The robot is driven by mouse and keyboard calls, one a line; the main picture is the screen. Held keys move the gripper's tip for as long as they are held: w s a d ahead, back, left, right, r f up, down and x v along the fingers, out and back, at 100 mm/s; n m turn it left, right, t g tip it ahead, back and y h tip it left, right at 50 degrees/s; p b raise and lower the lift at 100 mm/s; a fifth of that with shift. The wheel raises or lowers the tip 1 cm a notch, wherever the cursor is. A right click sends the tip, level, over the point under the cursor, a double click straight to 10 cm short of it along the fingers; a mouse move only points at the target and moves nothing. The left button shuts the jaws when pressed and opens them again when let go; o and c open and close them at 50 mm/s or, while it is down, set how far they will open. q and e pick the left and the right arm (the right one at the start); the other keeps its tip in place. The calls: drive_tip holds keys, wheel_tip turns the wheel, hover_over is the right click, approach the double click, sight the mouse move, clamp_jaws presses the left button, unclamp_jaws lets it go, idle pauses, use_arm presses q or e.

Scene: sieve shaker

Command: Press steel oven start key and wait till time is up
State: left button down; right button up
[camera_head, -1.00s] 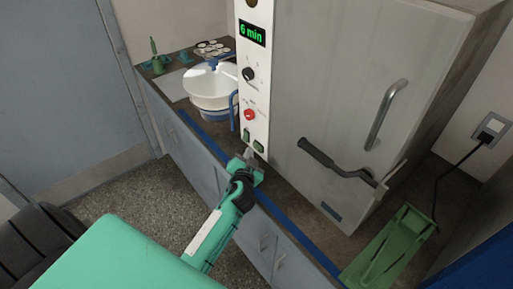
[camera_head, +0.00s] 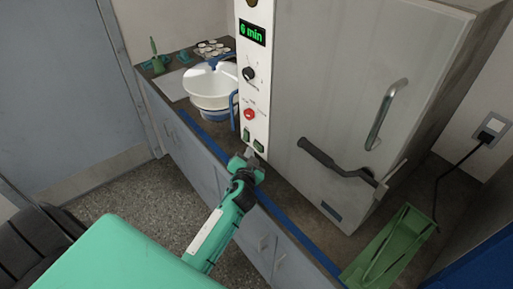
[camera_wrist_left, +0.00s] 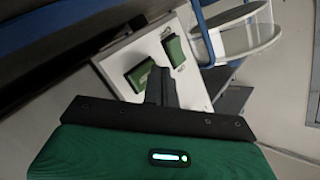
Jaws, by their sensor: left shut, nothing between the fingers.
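The steel oven (camera_head: 350,90) stands on the bench with its door closed. Its white control panel (camera_head: 256,100) has a display (camera_head: 252,32) reading "6 min", a black knob (camera_head: 248,74) and a red button (camera_head: 249,114). Two green keys, a left one (camera_head: 245,134) and a right one (camera_head: 258,146), sit at the panel's bottom. My left gripper (camera_head: 250,154) is shut and empty, its tips just below these keys. In the left wrist view the fingers (camera_wrist_left: 160,76) overlap the edge of one key (camera_wrist_left: 140,75); the other key (camera_wrist_left: 174,50) is clear. Contact cannot be told. My right gripper is out of view.
The oven's door handle (camera_head: 387,112) and a dark lever (camera_head: 335,164) stick out in front. A green tool (camera_head: 390,250) lies on the bench at the right.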

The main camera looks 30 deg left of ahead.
use_arm(q)
drive_tip(key=shift+w+d, duration=0.1)
drive_tip(key=shift+w, duration=0.15)
drive_tip(key=shift+w+d, duration=0.15)
drive_tip(key=shift+w, duration=0.3)
idle(0.8)
drive_tip(key=shift+s, duration=0.15)
drive_tip(key=shift+s+a, duration=0.3)
drive_tip(key=shift+s, duration=0.4)
drive_tip(key=shift+s, duration=0.1)
drive_tip(key=shift+s+a+p, duration=0.1)
drive_tip(key=shift+s+a, duration=0.25)
drive_tip(key=shift+s, duration=0.4)
drive_tip(key=shift+s+a+p, duration=0.1)
drive_tip(key=shift+s+a, duration=0.2)
drive_tip(key=shift+s, duration=0.4)
drive_tip(key=shift+s+a+p, duration=0.1)
drive_tip(key=shift+s+a, duration=0.25)
drive_tip(key=shift+s, duration=0.4)
drive_tip(key=shift+s, duration=0.1)
